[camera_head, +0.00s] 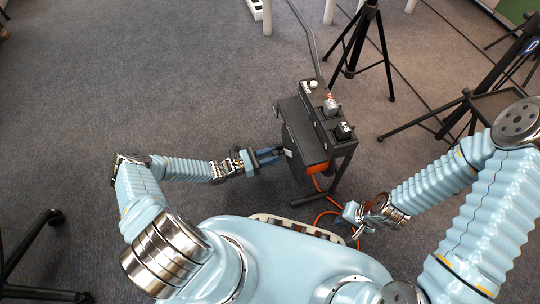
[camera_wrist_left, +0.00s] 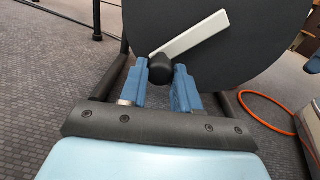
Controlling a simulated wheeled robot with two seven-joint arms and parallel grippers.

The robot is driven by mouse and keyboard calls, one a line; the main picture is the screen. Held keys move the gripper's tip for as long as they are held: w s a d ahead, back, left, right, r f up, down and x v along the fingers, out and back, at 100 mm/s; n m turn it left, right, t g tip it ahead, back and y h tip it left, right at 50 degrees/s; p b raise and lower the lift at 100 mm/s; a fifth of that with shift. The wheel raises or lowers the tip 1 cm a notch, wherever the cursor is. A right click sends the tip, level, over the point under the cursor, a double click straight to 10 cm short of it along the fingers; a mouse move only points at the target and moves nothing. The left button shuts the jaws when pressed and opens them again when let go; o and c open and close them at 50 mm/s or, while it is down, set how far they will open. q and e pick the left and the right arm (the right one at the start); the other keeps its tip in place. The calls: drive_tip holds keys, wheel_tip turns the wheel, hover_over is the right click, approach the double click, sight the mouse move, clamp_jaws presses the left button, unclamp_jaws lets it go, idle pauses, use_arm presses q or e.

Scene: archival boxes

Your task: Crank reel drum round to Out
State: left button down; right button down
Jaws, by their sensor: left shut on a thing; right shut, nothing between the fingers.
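The reel drum (camera_wrist_left: 235,50) is a dark round disk on a black stand; in the head view the reel (camera_head: 303,112) stands at centre right. A white crank arm (camera_wrist_left: 195,33) crosses the drum face, slanting up to the right from a black knob (camera_wrist_left: 160,68). My left gripper (camera_head: 275,155) is at the drum's left side, its blue fingers shut on the knob. Any "Out" mark cannot be made out. My right gripper (camera_head: 348,212) is shut and empty, low and to the right of the reel, near an orange cable (camera_head: 318,184).
Black tripod legs (camera_head: 352,50) stand behind the reel. A black stand with a tray (camera_head: 505,105) is at the right. A wheeled black frame (camera_head: 35,235) is at the lower left. The carpet left of the reel (camera_head: 150,80) is clear.

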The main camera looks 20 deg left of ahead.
use_arm(q)
drive_tip(key=shift+s+f, duration=0.1)
